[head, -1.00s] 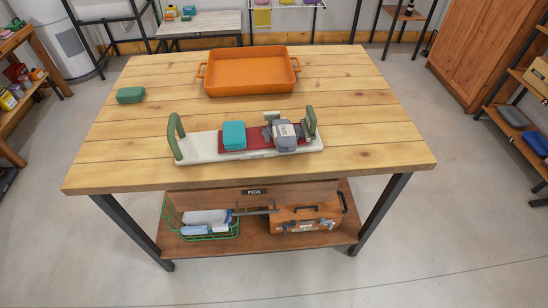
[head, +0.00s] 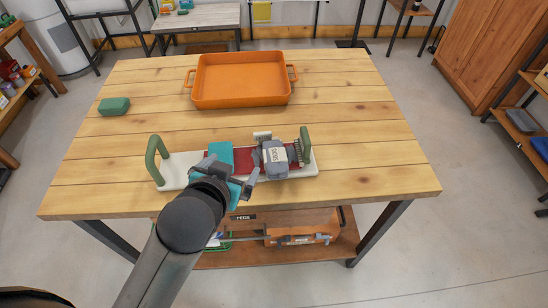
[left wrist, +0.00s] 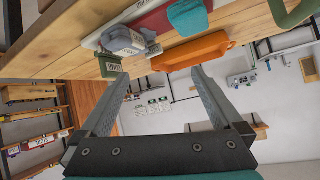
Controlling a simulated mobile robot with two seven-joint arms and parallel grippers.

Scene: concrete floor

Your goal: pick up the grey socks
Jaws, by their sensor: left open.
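The grey socks (head: 275,160), a folded grey bundle with a pale label, lie at the right part of a white tray (head: 172,182) with green handles. In the left wrist view the socks (left wrist: 123,40) show at the upper left, beyond the fingers. My left gripper (head: 238,176) is over the front of the tray, just left of the socks. It is open, with nothing between its fingers in the left wrist view (left wrist: 162,76). It partly covers the teal block (head: 220,151) and the dark red mat (head: 244,158). My right gripper is not in view.
An orange pan (head: 241,80) stands at the back of the wooden table (head: 365,145). A green block (head: 114,106) lies at the left. A small grey-white piece (head: 262,135) and a dark brush-like thing sit close to the socks. The table's right side is clear.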

